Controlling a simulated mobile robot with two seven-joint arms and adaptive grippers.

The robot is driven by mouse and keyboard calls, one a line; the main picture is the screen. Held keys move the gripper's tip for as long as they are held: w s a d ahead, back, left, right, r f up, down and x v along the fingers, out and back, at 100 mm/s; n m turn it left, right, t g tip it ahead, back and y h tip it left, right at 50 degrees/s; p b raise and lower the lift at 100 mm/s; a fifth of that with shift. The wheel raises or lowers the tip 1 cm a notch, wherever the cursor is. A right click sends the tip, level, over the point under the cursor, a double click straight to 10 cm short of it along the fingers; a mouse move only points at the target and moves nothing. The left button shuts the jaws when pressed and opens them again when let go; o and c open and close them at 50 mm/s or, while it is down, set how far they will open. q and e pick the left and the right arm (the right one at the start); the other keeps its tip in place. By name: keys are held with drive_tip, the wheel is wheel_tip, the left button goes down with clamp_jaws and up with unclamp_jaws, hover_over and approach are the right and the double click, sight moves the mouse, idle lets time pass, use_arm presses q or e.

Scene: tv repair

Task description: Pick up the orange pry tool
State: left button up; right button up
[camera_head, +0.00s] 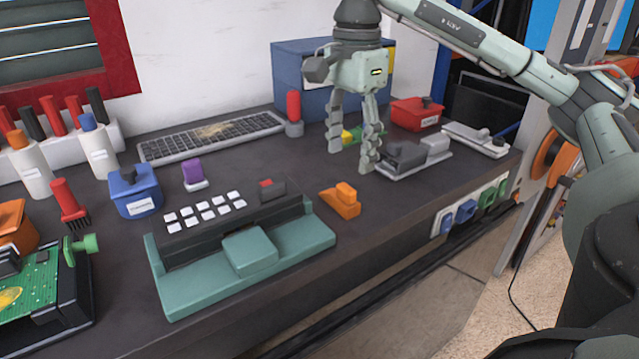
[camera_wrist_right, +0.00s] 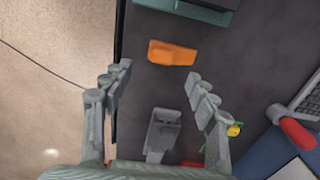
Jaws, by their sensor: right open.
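The orange pry tool (camera_head: 342,200) lies on the dark workbench (camera_head: 330,265) near its front edge, just right of the teal device. It also shows in the right wrist view (camera_wrist_right: 172,52), beyond the fingertips. My right gripper (camera_head: 353,155) is open and empty, pointing down above the bench, behind the tool in the head view. In the right wrist view its two fingers (camera_wrist_right: 159,84) are spread apart with nothing between the tips. The tool is apart from both fingers. My left gripper is not in view.
A teal device (camera_head: 295,243) stands left of the tool. A grey device (camera_head: 415,155) sits right of my gripper, with a red box (camera_head: 415,113) behind it. A blue box (camera_head: 300,75) and a red-handled tool (camera_head: 293,105) stand behind. Bare bench surrounds the orange tool.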

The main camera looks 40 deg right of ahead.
sight(346, 187)
wheel_tip(346, 187, down, 8)
drive_tip(key=shift+w+r, duration=0.1)
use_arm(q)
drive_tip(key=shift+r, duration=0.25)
use_arm(e)
drive_tip(key=c, duration=1.2)
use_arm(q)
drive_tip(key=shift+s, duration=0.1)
use_arm(e)
drive_tip(key=shift+c, duration=0.2)
drive_tip(key=shift+r, duration=0.1)
wheel_tip(346, 187, up, 9)
drive_tip(key=shift+r+p, duration=0.15)
drive_tip(key=shift+p, duration=0.15)
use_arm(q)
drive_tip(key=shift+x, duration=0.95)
use_arm(e)
drive_tip(key=shift+r, duration=0.3)
